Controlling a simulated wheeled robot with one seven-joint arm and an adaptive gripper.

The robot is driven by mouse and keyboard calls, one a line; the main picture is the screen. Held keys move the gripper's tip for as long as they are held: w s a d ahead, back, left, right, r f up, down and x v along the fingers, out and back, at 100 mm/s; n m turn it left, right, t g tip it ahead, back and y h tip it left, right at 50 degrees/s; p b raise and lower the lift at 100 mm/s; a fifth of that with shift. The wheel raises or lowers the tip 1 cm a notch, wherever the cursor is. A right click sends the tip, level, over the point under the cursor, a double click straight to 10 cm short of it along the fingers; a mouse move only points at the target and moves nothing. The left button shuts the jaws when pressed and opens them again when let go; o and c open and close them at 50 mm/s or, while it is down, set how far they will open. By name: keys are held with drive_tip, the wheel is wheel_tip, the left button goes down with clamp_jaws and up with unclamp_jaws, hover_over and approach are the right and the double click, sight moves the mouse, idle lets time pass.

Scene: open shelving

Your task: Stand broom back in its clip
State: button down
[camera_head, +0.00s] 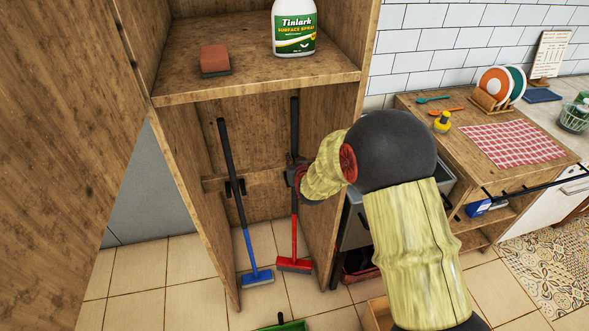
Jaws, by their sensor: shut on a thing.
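A red broom (294,235) with a black upper handle stands nearly upright in the right part of the cupboard's lower bay. Its red head is low, near the tiled floor; I cannot tell whether it touches. My gripper (294,175) reaches in from the right and is shut on the middle of the handle. The fingers are small and partly hidden by my wrist. A blue broom (247,240) leans to the left, its head near the floor. A dark clip (235,187) shows on the wooden rail beside the blue broom's handle. Any clip behind the red broom is hard to make out.
The cupboard shelf (255,88) above holds a sponge (215,60) and a spray bottle (294,28). The cupboard's side panels are close on both sides. A green object (282,326) lies at the bottom edge.

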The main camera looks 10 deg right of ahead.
drive_tip(key=shift+f+b, duration=0.75)
drive_tip(key=shift+f, duration=1)
drive_tip(key=c, duration=1.7)
unclamp_jaws()
drive_tip(key=shift+f, duration=0.1)
